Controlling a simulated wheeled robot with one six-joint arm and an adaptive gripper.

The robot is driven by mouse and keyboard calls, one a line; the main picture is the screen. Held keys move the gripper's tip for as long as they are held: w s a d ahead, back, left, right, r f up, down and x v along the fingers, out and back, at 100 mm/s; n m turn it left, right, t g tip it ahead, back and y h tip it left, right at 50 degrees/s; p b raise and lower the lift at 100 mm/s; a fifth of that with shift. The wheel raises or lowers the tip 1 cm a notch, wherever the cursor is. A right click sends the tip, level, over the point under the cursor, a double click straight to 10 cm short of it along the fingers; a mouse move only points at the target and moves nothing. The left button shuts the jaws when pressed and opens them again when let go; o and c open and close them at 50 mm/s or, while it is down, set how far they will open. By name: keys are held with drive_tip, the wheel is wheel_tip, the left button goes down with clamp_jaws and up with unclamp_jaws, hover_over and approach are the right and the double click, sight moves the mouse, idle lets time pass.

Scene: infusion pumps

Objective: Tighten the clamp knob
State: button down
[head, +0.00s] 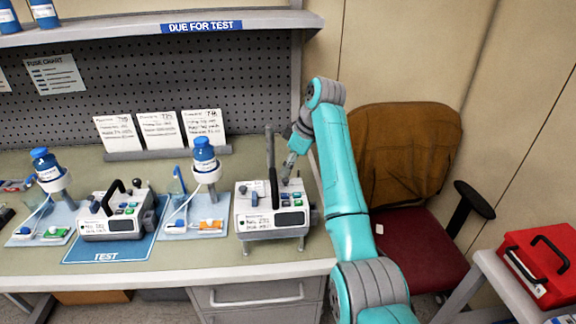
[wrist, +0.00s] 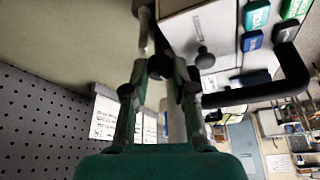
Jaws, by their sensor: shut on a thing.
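The infusion pump (head: 272,221) at the right end of the bench is white, with a black handle and a grey pole rising behind it. My gripper (head: 288,172) reaches down to the back right of this pump. In the wrist view, my gripper (wrist: 161,76) has its fingertips on either side of a small dark knob (wrist: 160,67), which I take for the clamp knob, and it is shut on it. The fingers partly hide the knob. A second dark round knob (wrist: 205,58) sticks out from the pump's casing beside the fingers.
The pump's black handle (wrist: 292,75) stands close to the right of my fingers. A second pump (head: 115,222) sits on the blue TEST mat (head: 84,254). Blue-capped bottles on stands (head: 204,156) are between and left of the pumps. A chair (head: 420,235) is to the right.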

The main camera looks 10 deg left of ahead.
drive_tip(key=shift+s+m+t+h, duration=0.15)
drive_tip(key=shift+m+t, duration=0.25)
drive_tip(key=shift+m, duration=0.7)
drive_tip(key=shift+m+t+h, duration=0.15)
drive_tip(key=shift+m+t, duration=0.25)
drive_tip(key=shift+m, duration=0.7)
drive_tip(key=c, duration=1.2)
unclamp_jaws()
